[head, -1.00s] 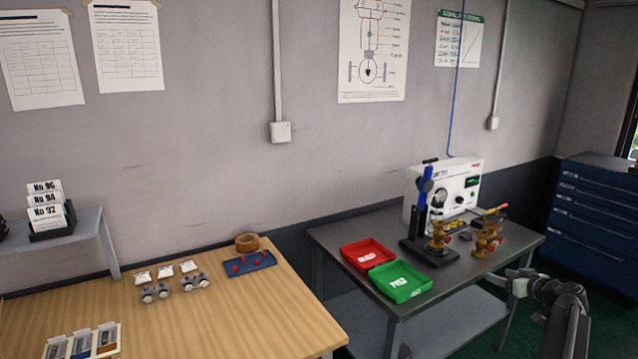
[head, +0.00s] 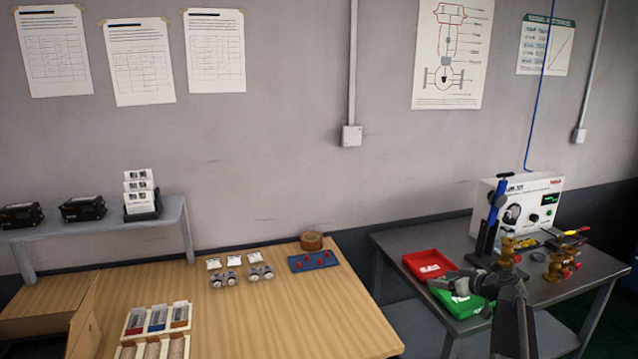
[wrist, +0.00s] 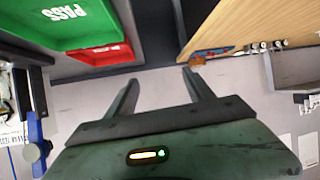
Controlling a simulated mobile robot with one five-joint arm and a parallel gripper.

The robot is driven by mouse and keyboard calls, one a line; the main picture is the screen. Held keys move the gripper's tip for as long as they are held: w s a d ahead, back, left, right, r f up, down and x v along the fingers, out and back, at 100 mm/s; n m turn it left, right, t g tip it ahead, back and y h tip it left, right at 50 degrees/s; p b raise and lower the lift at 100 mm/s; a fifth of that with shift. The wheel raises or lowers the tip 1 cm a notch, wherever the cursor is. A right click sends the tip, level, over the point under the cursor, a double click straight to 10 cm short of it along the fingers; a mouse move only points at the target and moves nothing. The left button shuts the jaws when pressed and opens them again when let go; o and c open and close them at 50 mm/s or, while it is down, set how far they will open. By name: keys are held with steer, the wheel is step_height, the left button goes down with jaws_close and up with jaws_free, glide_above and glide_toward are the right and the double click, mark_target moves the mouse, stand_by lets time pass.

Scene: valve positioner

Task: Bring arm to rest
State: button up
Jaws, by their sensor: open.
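My gripper (wrist: 162,82) is open and empty in the wrist view, with bare wall between its two fingers. In the head view my gripper (head: 443,283) and forearm show at the lower right, in front of the grey bench and covering part of the green tray (head: 468,306). The wrist view is upside down. It shows the green tray (wrist: 62,22), marked PASS, at the upper left, with the red tray (wrist: 100,53) just below it. My gripper touches nothing that I can see.
The grey bench (head: 575,292) holds the red tray (head: 427,265), a blue-handled stand (head: 490,222), a white test box (head: 545,195) and brass valves. The wooden bench (head: 260,320) carries small parts, a blue mat and card holders. A gap separates the benches.

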steer(key=s+a+f+n+g, duration=0.1)
steer(key=s+a+f+g, duration=0.1)
steer(key=a, duration=0.9)
steer(key=s+a+f+n+g+p, duration=0.1)
steer(key=s+a, duration=0.4)
steer(key=a, duration=0.6)
steer(key=s+a+f+g+p, duration=0.1)
steer(key=s+a+f+g, duration=0.2)
steer(key=a, duration=0.7)
steer(key=shift+s+a+f+n+g+y, duration=0.15)
steer(key=shift+a+n+g+y, duration=0.2)
steer(key=shift+g, duration=0.25)
steer(key=shift+g+h, duration=0.7)
steer(key=shift+h, duration=0.05)
steer(key=s, duration=0.1)
steer(key=s+a+f, duration=0.1)
steer(key=s, duration=0.1)
steer(key=s+a, duration=0.1)
steer(key=s, duration=0.1)
steer(key=shift+a+f, duration=0.25)
steer(key=shift+f, duration=0.05)
steer(key=s+d+f+m+g+h, duration=0.2)
steer(key=s+d+m+g+h, duration=0.1)
steer(key=s+d+m, duration=0.4)
steer(key=s+h, duration=0.1)
steer(key=s, duration=0.1)
steer(key=shift+s+d+m, duration=0.25)
steer(key=shift+s+m, duration=0.1)
steer(key=shift+f, duration=0.1)
